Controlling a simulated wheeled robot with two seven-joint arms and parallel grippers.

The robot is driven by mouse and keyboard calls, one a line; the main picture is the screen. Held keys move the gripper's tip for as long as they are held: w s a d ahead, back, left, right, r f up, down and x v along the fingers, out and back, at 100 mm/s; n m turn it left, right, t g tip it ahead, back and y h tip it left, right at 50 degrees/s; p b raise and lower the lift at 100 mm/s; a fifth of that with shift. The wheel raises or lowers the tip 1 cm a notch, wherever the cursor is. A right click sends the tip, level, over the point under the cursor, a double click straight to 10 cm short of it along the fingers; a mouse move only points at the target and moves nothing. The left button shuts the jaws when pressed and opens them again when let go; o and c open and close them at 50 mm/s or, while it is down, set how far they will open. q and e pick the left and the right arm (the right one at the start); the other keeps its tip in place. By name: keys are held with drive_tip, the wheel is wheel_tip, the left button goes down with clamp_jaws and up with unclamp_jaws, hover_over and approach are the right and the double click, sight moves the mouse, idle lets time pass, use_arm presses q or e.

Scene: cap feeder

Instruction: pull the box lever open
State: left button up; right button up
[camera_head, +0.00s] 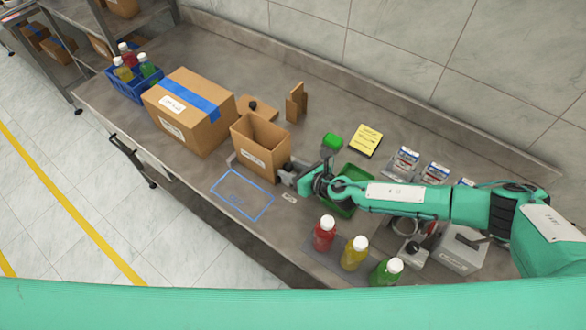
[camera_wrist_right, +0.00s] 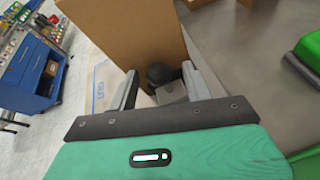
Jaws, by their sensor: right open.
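An open-topped brown cardboard box (camera_head: 262,147) stands upright on the bench. In the right wrist view its flat brown wall (camera_wrist_right: 125,35) rises just beyond my gripper. A lever with a round black knob (camera_wrist_right: 160,73) and a grey base stands close to this wall. My right gripper (camera_wrist_right: 159,70) is open, with one finger on each side of the knob; I cannot tell whether either finger touches it. In the head view my right gripper (camera_head: 286,174) is at the box's right lower corner and mostly hides the lever. My left gripper is not in view.
A taped carton (camera_head: 190,110) and blue bottle crate (camera_head: 128,90) stand left. A blue-outlined area (camera_head: 242,195) in front is bare. Red (camera_head: 324,234), yellow and green bottles stand near the front edge. A green tray (camera_head: 345,205) lies under my right arm.

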drive_tip(key=shift+c, duration=0.2)
clamp_jaws()
drive_tip(key=shift+s+d, duration=0.7)
drive_tip(key=shift+d, duration=0.25)
drive_tip(key=shift+s+d, duration=0.7)
drive_tip(key=shift+d, duration=0.2)
drive_tip(key=shift+o, duration=0.2)
unclamp_jaws()
drive_tip(key=shift+a, duration=0.1)
drive_tip(key=b+v, duration=0.2)
drive_tip(key=v, duration=1.1)
drive_tip(key=shift+s+d+r, duration=0.15)
drive_tip(key=shift+s+d, duration=0.05)
drive_tip(key=shift+d, duration=0.1)
